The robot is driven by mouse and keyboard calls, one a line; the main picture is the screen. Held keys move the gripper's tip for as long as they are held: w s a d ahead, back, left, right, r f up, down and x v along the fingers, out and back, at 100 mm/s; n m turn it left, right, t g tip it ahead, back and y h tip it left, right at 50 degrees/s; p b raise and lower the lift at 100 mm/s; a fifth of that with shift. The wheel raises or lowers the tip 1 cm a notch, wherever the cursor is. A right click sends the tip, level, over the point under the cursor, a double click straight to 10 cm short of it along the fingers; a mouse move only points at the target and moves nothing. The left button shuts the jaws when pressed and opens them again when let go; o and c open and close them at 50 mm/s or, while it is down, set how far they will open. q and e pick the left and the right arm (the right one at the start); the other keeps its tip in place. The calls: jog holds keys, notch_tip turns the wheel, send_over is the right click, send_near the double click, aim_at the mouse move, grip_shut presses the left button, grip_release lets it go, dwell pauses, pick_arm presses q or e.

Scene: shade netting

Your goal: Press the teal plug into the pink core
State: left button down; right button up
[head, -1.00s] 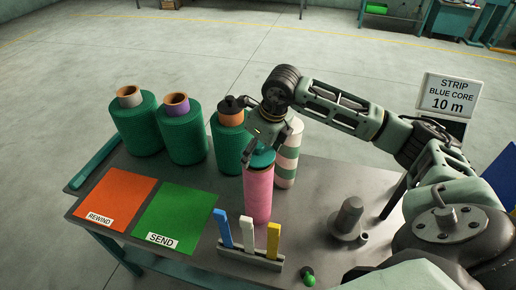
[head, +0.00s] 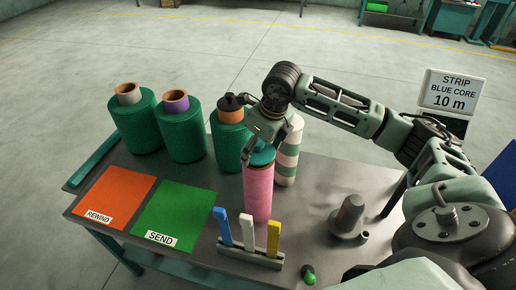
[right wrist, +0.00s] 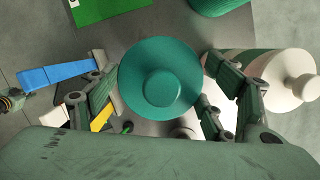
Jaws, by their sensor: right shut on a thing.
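The pink core (head: 258,195) is an upright pink roll near the middle of the table in the head view. The teal plug (head: 262,157) shows as a teal disc at its top. In the right wrist view the plug (right wrist: 160,78) is a round teal disc with a raised centre, seen from above. My right gripper (head: 262,147) is over the core, with its fingers (right wrist: 160,95) on both sides of the plug, shut on it. The plug hides the core's opening, so I cannot tell how deep it sits. My left gripper is not in view.
A striped roll (head: 289,160) stands close behind the core, and a green roll (head: 228,150) stands to its left. In front is a rack (head: 250,257) with blue, white and yellow tags. The red mat (head: 115,195) and green mat (head: 172,212) lie left. A grey stand (head: 347,218) is right.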

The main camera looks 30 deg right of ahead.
dwell(1.2)
jog(key=shift+f+b, duration=0.85)
jog(key=shift+b, duration=0.4)
dwell(0.5)
dwell(0.8)
dwell(0.3)
jog(key=o, duration=1.1)
jog(key=shift+o, duration=0.5)
jog(key=shift+r, duration=0.15)
jog(key=shift+r+p, duration=1.8)
jog(key=shift+r, duration=1.6)
